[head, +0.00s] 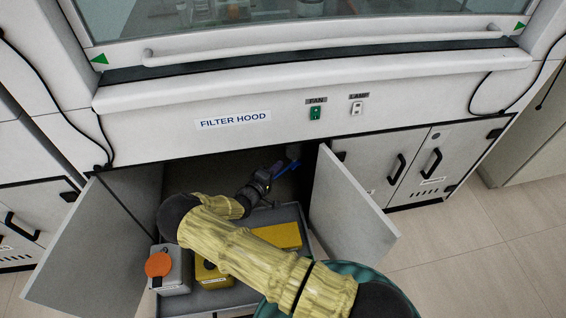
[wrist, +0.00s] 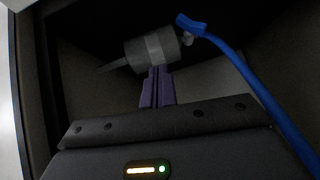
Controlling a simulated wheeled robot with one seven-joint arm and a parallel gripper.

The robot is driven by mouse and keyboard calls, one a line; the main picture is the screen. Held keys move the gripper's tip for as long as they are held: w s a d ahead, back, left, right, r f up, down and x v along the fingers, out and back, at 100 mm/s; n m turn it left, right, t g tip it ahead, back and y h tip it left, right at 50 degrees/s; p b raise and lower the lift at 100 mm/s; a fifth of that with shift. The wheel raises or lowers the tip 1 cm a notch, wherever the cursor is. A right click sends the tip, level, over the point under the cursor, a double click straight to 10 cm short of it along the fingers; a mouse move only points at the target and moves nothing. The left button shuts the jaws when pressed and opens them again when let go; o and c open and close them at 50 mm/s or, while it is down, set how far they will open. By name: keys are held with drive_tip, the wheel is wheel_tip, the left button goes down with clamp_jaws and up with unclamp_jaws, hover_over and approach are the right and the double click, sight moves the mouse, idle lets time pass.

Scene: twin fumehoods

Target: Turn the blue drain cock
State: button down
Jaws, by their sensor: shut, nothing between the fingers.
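The blue drain cock (wrist: 190,24) shows in the wrist view as a short blue handle at the right end of a grey cylindrical fitting (wrist: 153,48). My gripper (wrist: 157,72) is shut and empty, with its fingertips just below or in front of the cylinder. I cannot tell whether they touch it. The blue handle is up and to the right of the fingertips, apart from them. In the head view my gripper (head: 264,178) reaches into the open cabinet under the filter hood. Blue parts (head: 278,167) show beside it, but the cock itself is hard to make out there.
A blue hose (wrist: 262,98) runs from near the cock down to the right. Open cabinet doors (head: 105,240) and (head: 345,205) flank my arm. The cabinet interior is dark.

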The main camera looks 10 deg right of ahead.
drive_tip(key=s+a+r+p, duration=0.1)
drive_tip(key=s+a+r, duration=0.1)
drive_tip(key=s+r, duration=0.1)
drive_tip(key=shift+s, duration=0.85)
drive_tip(key=shift+a+r, duration=0.1)
